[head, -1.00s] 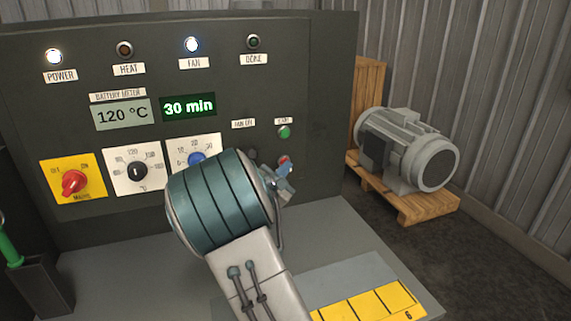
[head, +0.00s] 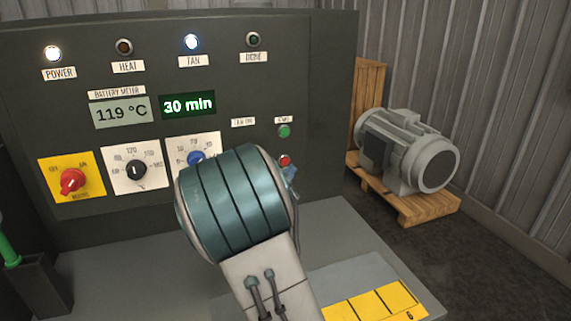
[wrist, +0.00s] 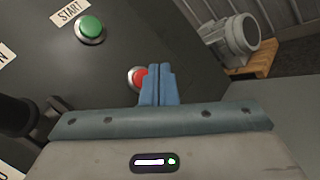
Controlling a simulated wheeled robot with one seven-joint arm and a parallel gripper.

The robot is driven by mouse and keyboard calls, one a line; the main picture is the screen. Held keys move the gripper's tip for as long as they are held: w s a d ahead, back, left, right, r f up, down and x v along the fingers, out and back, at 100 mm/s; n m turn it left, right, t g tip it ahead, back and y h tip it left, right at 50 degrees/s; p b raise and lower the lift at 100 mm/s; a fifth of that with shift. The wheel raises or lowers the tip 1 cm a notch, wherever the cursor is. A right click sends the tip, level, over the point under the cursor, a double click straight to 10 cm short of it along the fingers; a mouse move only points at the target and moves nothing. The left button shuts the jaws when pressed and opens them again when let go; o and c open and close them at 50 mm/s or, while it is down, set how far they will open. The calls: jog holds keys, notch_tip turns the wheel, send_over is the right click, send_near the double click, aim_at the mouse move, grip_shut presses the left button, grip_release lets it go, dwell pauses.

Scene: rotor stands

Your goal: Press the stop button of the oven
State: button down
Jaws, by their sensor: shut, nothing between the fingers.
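The oven's control panel (head: 330,150) fills the left and middle of the head view. The red stop button (head: 285,160) sits low on its right side, below the green start button (head: 284,131). In the wrist view the red button (wrist: 139,77) is partly hidden behind the blue fingertips of my gripper (wrist: 158,88), which are shut together and empty. The start button (wrist: 90,28) shows up and to the left there. My gripper (head: 290,174) is mostly hidden behind my arm in the head view. I cannot tell whether the fingertips touch the red button.
The panel has a red main switch (head: 72,181), a black dial (head: 136,170) and a blue dial (head: 197,158). Displays read 119 °C (head: 121,112) and 30 min (head: 188,105). The power and fan lamps are lit. A grey motor (head: 407,150) rests on a pallet at right.

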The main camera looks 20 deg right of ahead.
jog(key=shift+s, duration=1.7)
jog(key=s+d+f+m+g+y, duration=0.25)
jog(key=s+m+g, duration=0.35)
jog(key=s, duration=0.3)
jog(key=s+d+f+m+g+y, duration=0.1)
jog(key=s+d+f+m+g, duration=0.2)
jog(key=s+m+g, duration=0.5)
jog(key=s+a+f+m+t+y, duration=0.1)
jog(key=s+a+m+t+y, duration=0.2)
jog(key=s+a+y, duration=0.7)
jog(key=s+a+m, duration=0.2)
jog(key=a, duration=0.4)
jog(key=shift+s+a+f+m, duration=0.2)
jog(key=shift+s+a+m, duration=0.1)
jog(key=shift+s+a, duration=0.1)
jog(key=shift+y, duration=0.25)
jog(key=shift+s+d, duration=0.1)
jog(key=shift+d, duration=0.05)
